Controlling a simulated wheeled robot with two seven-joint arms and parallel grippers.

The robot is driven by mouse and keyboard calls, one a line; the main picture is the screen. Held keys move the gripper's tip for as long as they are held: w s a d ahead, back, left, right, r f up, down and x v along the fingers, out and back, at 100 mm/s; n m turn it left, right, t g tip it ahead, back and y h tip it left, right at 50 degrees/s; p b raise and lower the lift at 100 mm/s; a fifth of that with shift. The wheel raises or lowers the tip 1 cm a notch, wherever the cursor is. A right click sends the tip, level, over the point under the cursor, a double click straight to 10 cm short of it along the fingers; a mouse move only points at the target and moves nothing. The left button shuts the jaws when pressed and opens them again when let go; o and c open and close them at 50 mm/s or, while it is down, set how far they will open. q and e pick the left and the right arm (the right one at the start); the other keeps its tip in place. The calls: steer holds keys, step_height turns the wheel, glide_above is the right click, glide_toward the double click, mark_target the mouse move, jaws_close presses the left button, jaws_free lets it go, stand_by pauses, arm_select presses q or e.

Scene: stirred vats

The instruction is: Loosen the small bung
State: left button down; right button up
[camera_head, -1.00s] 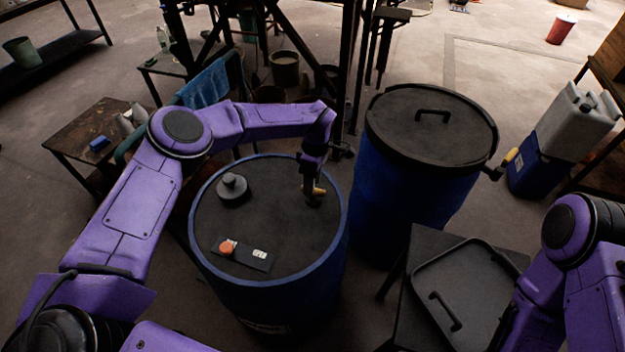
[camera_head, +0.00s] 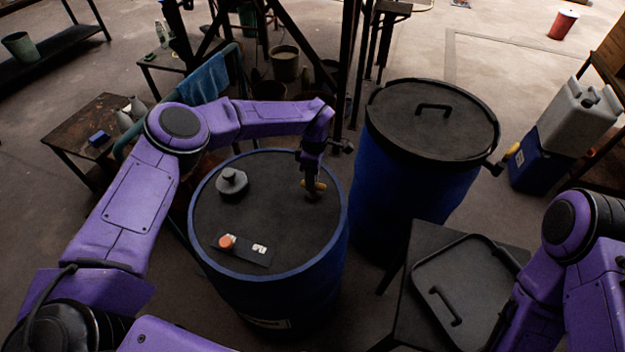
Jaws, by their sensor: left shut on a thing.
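A blue drum (camera_head: 205,262) with a dark flat top stands in front of me. My left gripper (camera_head: 312,193) points down at the right part of its top. It is shut on the small bung (camera_head: 318,186), of which only a yellow-brown bit shows beside the fingers. The gripper hides the rest, so I cannot tell how far it is turned. A larger dark bung (camera_head: 232,183) sits at the left of the top. My right arm shows at the right edge, but its gripper is out of view.
A dark plate with an orange button (camera_head: 226,242) lies on the drum top's near side. A second blue drum (camera_head: 395,205) with a handled lid stands to the right. A black tray (camera_head: 455,262) rests on a small table. The middle of the drum top is bare.

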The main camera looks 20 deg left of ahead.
arm_select(q)
steer(key=n+b, duration=0.2)
steer(key=n, duration=0.1)
steer(key=shift+f+h+b, duration=0.2)
steer(key=shift+h+b, duration=0.1)
steer(key=shift+b, duration=0.05)
steer(key=n+b, duration=0.2)
steer(key=n, duration=0.1)
steer(key=n+b, duration=0.1)
steer(key=n, duration=0.1)
steer(key=shift+s+a+n+t+h+b, duration=0.1)
steer(key=shift+s+n+t+h+b, duration=0.1)
steer(key=shift+n+t+h+b, duration=0.2)
steer(key=n+b, duration=0.3)
steer(key=n, duration=0.1)
steer(key=shift+s+t, duration=0.15)
steer(key=shift+t, duration=0.15)
steer(key=shift+r+n+t+h+b, duration=0.1)
steer(key=shift+n+t+h+b, duration=0.1)
steer(key=shift+n+b, duration=0.6)
steer(key=shift+r+n+t+h+b, duration=0.1)
steer(key=shift+n+t+b, duration=0.15)
steer(key=shift+n, duration=0.95)
steer(key=c, duration=1)
jaws_free()
steer(key=shift+o, duration=0.2)
step_height(320, 180, up, 10)
steer(key=a+b, duration=0.1)
steer(key=shift+a+r, duration=0.2)
steer(key=shift+a, duration=0.2)
